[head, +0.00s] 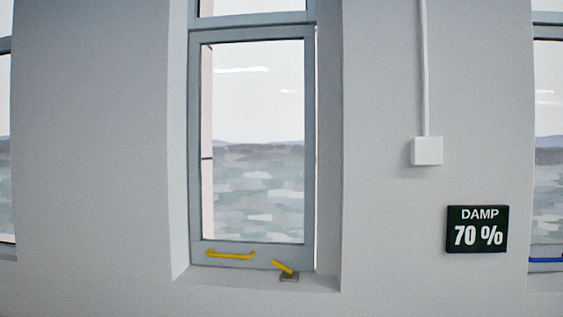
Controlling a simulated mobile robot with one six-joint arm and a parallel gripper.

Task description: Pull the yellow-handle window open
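The window with the yellow handle (250,248) stands in a recess in the middle of the head view. Its grey frame (195,140) surrounds a tall pane. The yellow handle (230,255) is a bar along the bottom rail of the frame. A second yellow piece, a short tilted lever (283,267), sits to its right on a small grey base at the sill. A thin bright strip shows along the right edge of the frame; I cannot tell whether the window is slightly ajar. My gripper is not in view.
A black sign reading "DAMP 70 %" (477,229) and a white box (427,151) with a conduit are on the wall at right. Another window with a blue handle (546,260) is at the right edge. The sill (235,282) looks otherwise clear.

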